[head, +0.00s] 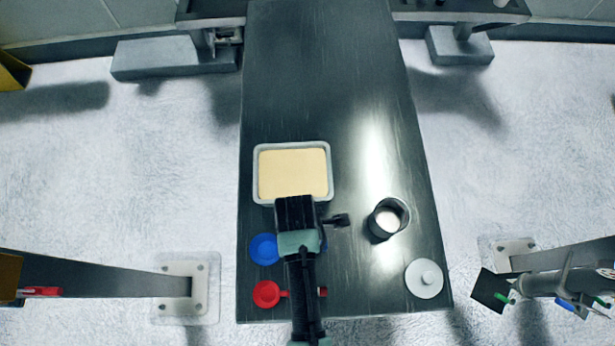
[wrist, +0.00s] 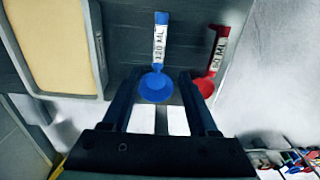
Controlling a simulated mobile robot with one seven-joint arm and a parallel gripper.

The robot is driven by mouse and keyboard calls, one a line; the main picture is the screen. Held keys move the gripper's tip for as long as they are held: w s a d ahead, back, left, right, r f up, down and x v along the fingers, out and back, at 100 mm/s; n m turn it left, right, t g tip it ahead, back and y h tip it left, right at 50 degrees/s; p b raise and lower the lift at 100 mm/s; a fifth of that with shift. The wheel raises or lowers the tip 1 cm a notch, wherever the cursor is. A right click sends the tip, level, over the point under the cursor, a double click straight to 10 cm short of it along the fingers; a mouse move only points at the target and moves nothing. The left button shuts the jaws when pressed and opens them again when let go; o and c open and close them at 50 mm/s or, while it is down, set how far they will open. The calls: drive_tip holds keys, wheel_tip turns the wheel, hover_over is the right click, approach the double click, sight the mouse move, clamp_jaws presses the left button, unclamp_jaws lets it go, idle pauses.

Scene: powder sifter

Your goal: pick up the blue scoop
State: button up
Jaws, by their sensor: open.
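The blue scoop (head: 264,249) lies on the dark table, its bowl to the left of my arm and its handle mostly hidden under it. In the wrist view the blue scoop (wrist: 157,88) shows whole, with a white label reading 120 ML on its handle. My gripper (wrist: 160,78) is open and empty. In that view its two fingers appear either side of the scoop's bowl, with the handle pointing away beyond the tips. I cannot tell how high the fingers are above the table. In the head view the fingertips are hidden under my wrist.
A red scoop (head: 267,293), labelled in the wrist view (wrist: 217,60), lies close beside the blue one. A pale tray (head: 257,178) of yellowish powder stands behind. A dark cup (head: 384,233) with white contents and a white lid (head: 424,279) are at right. The table's far part is clear.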

drive_tip(key=f+b, duration=0.2)
drive_tip(key=f, duration=0.1)
drive_tip(key=f+b, duration=0.1)
drive_tip(key=f, duration=0.1)
drive_tip(key=shift+s+a+f, duration=0.25)
drive_tip(key=shift+a, duration=0.05)
drive_tip(key=shift+w+d+f+b, duration=0.1)
drive_tip(key=shift+w+f+b, duration=0.05)
drive_tip(key=shift+f+b, duration=0.5)
drive_tip(key=shift+f, duration=0.1)
drive_tip(key=f+b, duration=0.2)
drive_tip(key=b, duration=0.1)
drive_tip(key=f+b, duration=0.3)
drive_tip(key=shift+w, duration=0.2)
drive_tip(key=shift+r, duration=0.1)
clamp_jaws()
